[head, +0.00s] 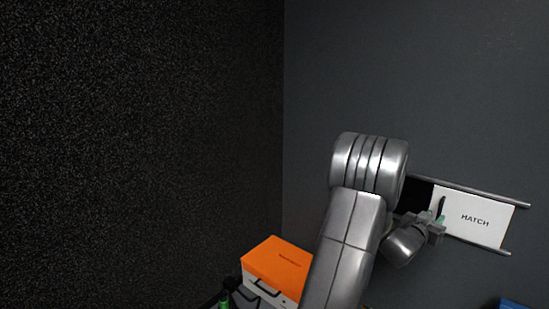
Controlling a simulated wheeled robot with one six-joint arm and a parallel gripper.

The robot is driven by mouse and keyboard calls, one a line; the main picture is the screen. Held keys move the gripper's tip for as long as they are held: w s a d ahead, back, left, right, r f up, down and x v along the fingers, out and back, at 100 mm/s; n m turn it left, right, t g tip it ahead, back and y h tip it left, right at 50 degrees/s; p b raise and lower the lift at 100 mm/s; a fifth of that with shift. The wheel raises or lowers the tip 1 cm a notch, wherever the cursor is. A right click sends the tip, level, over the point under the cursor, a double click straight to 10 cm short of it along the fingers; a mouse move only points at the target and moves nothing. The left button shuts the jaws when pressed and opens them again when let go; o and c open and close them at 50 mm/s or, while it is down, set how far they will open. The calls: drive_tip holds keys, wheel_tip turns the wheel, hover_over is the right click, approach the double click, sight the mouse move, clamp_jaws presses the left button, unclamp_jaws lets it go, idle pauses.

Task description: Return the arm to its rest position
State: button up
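My arm rises from the bottom of the head view and bends toward the right wall. My gripper (436,215) is at the left part of a white sliding panel marked HATCH (485,219). Its small teal fingertips are close to the panel's upright black handle (442,205). I cannot tell whether they touch the handle or how far apart they are. The panel sits between two slanting metal rails (490,193). A dark opening (416,190) shows to its left, partly hidden by my arm.
An orange-topped case (278,262) with a white lower part stands at the bottom, just left of my arm. A green object (224,303) is at the bottom edge. A blue object (512,304) is at the bottom right. A dark speckled wall (140,140) fills the left.

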sight(439, 213)
drive_tip(key=x, duration=0.4)
drive_tip(key=shift+w+d+b, duration=0.25)
drive_tip(key=shift+d+b, duration=0.05)
drive_tip(key=shift+d, duration=0.05)
drive_tip(key=shift+w+a, duration=0.15)
